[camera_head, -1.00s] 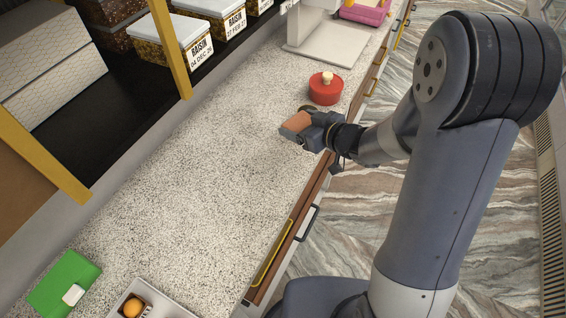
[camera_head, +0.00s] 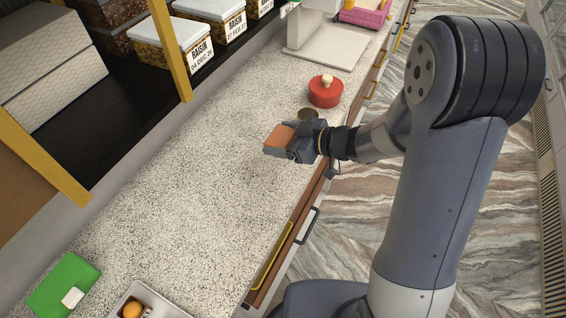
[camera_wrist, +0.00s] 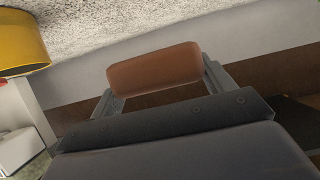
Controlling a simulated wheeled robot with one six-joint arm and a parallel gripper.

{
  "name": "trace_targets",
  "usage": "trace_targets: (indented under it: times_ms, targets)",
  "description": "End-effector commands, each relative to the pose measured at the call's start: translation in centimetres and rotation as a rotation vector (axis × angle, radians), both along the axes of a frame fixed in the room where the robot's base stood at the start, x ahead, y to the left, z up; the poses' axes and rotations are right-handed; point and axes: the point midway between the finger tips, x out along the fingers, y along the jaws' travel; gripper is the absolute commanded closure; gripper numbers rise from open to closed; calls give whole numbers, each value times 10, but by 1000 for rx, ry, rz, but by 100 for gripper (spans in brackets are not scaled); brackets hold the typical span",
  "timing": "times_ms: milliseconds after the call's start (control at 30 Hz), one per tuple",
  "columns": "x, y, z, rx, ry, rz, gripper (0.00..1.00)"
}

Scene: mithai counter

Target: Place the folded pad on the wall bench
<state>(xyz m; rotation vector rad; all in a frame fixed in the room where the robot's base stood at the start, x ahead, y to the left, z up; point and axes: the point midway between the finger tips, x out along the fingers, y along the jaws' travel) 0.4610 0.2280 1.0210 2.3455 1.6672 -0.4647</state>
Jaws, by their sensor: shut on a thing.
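My gripper (camera_head: 284,144) is above the speckled wall bench (camera_head: 190,190), near its front edge. It is shut on an orange-brown block-shaped thing, which looks like the folded pad (camera_head: 280,136). In the wrist view the pad (camera_wrist: 155,66) sits between the two fingers, with its long face showing. The pad looks raised clear of the bench top, with a faint shadow below it. The far side of the pad is hidden.
A green box (camera_head: 62,282) and a tray (camera_head: 165,306) with an orange ball are at the near left. Raisin boxes (camera_head: 205,40) line the shelf. The middle bench is clear.

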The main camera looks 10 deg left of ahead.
Motion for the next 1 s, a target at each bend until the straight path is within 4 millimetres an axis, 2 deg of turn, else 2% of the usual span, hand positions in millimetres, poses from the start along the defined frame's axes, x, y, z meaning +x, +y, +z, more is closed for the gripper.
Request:
trace_targets:
  times_ms: [33, 200, 433, 600, 1000]
  targets:
    - [-1, 0, -11, -1, 6, 0, 45]
    - [0, 0, -38, -1, 6, -1, 45]
    - [0, 0, -53, 0, 3, -1, 45]
    - [-1, 0, -77, -1, 6, -1, 45]
    - [0, 0, -85, 0, 0, -1, 45]
